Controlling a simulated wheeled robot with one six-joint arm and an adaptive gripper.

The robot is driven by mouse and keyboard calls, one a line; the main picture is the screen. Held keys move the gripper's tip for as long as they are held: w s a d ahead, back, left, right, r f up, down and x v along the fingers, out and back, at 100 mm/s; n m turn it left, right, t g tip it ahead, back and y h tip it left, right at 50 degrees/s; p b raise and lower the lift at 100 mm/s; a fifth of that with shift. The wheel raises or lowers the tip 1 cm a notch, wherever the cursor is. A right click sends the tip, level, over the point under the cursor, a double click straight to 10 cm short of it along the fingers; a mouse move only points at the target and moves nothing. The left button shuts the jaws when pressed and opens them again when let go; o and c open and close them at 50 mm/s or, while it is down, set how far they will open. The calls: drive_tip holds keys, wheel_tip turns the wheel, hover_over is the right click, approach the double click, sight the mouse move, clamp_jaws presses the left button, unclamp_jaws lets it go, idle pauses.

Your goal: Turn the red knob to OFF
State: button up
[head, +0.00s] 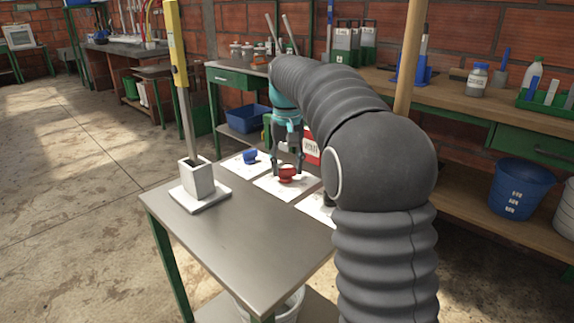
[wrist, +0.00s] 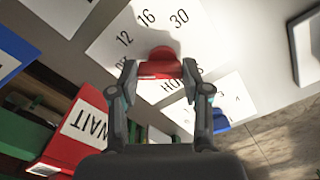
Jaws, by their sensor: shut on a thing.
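The red knob (head: 287,173) sits on a white label plate (head: 268,184) on the metal table. My gripper (head: 288,165) is above it, pointing down, with its fingers around the knob. In the wrist view the red knob (wrist: 162,66) is between the two fingertips of my gripper (wrist: 160,72), which touch its sides. The plate (wrist: 112,47) under it shows 12, 16 and 30, and part of a word starting with HO. Other lettering on the plate is partly hidden by the knob and fingers, so the knob's setting cannot be told.
A blue knob (head: 250,157) on its own plate stands to the left. A dark knob on the right is partly hidden by my arm. A red WAIT sign (head: 311,147) stands behind. A square holder (head: 196,178) with a yellow-topped tool stands at the table's left.

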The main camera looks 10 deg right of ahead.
sight(288, 168)
drive_tip(key=shift+n, duration=0.7)
drive_tip(key=o, duration=1.2)
drive_tip(key=shift+c, duration=0.2)
wheel_tip(288, 168, up, 12)
